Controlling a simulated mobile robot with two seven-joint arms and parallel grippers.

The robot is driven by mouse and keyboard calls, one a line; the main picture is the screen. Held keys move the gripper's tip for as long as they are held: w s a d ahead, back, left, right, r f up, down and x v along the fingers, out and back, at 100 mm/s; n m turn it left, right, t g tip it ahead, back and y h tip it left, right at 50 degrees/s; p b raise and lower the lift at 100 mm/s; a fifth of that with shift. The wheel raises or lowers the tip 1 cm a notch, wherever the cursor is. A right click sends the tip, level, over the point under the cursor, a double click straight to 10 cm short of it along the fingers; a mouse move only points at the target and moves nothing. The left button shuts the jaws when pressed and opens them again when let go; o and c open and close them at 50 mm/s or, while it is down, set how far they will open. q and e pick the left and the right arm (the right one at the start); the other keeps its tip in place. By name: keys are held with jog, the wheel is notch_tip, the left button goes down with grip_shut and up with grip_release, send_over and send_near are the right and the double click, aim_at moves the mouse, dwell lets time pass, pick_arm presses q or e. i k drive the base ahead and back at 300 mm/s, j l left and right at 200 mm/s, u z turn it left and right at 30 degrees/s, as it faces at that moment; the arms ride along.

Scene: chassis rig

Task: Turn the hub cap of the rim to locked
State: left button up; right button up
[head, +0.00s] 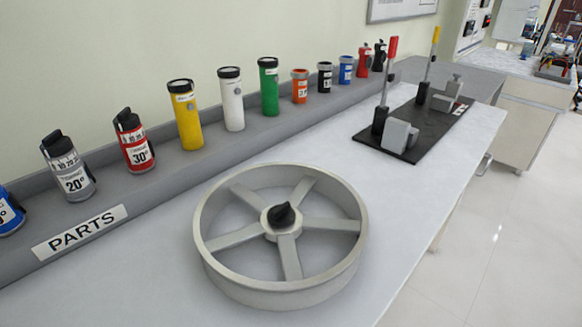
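The rim (213,257) is a light grey wheel with several spokes, lying flat on the pale bench top. The hub cap (284,216) is a small black pointed knob at the centre of the rim, on a round light hub. Its tip appears to point up in the picture; I cannot read any lock mark. Neither of my grippers is in view, and nothing touches the rim or the cap.
A grey ledge labelled PARTS (80,231) runs along the wall behind, holding several coloured cylinders, such as a yellow one (186,116). A black plate (420,128) with upright levers and grey blocks lies further back. The bench around the rim's right side is clear.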

aim_at(281, 216)
jog(key=i+j, duration=0.15)
jog(key=j, duration=0.2)
jog(key=i+j+u, duration=0.1)
jog(key=j, duration=0.3)
jog(key=i+j, duration=0.2)
jog(key=j, duration=0.15)
